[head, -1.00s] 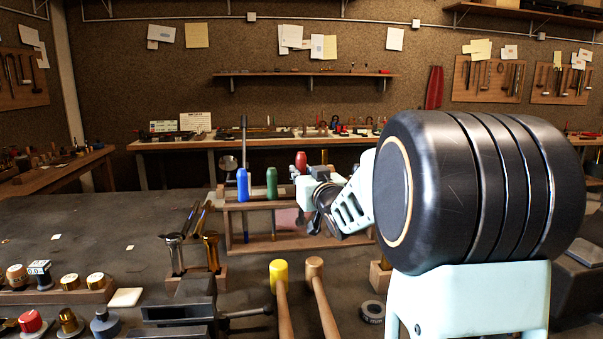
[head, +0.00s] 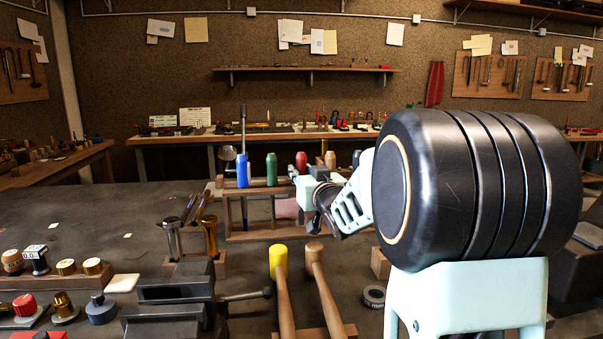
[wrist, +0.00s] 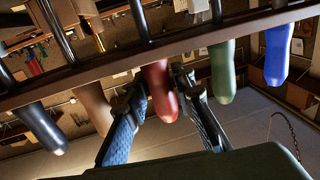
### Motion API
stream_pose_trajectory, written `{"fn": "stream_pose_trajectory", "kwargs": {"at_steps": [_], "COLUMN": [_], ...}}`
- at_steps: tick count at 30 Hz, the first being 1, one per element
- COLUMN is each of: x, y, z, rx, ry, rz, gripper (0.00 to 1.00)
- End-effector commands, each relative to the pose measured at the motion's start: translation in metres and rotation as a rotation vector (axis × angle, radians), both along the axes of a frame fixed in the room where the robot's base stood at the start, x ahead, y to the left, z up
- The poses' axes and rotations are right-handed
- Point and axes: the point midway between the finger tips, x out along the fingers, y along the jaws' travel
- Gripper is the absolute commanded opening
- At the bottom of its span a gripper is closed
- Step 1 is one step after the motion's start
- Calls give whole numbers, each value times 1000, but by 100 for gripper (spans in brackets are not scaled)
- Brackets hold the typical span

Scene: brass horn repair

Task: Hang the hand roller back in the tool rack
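The hand roller appears to be the red-handled tool (head: 301,161); its working end is hidden in the head view. My gripper (wrist: 161,84) has one finger on each side of the red handle (wrist: 160,92) in the wrist view, apparently touching it. The handle is upright at the wooden tool rack (head: 300,236), in line with the other handles and just above the top rail. In the wrist view, the rack rail (wrist: 95,75) crosses close to the handle. Whether the roller rests fully in its slot cannot be told.
A green handle (head: 271,169) and a blue handle (head: 242,171) stand to the left in the rack; a tan handle (head: 330,160) stands to the right. Two mallets (head: 279,262) stand in front. A tape roll (head: 373,296) lies nearby.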

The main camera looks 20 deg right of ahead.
Motion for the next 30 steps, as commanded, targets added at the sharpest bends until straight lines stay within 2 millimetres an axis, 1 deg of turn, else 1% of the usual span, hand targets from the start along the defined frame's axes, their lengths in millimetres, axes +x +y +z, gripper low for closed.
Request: {"fn": "stream_pose_trajectory", "kwargs": {"at_steps": [1, 3, 11, 14, 17, 24, 27, 30], "x": [0, 0, 0, -5, -16, -54, -65, -72], "y": [0, 0, 0, 0, 0, 2, 3, 3], "z": [1, 1, -1, 0, 0, 1, 1, 1], "rx": [0, 0, 0, 0, -1, 0, -2, 0], "ry": [0, 0, 4, 3, 2, 1, 0, 0], "rz": [0, 0, -1, -1, -2, -2, -1, -1], "gripper": [31, 38, 38, 38, 38, 38, 38, 38]}}
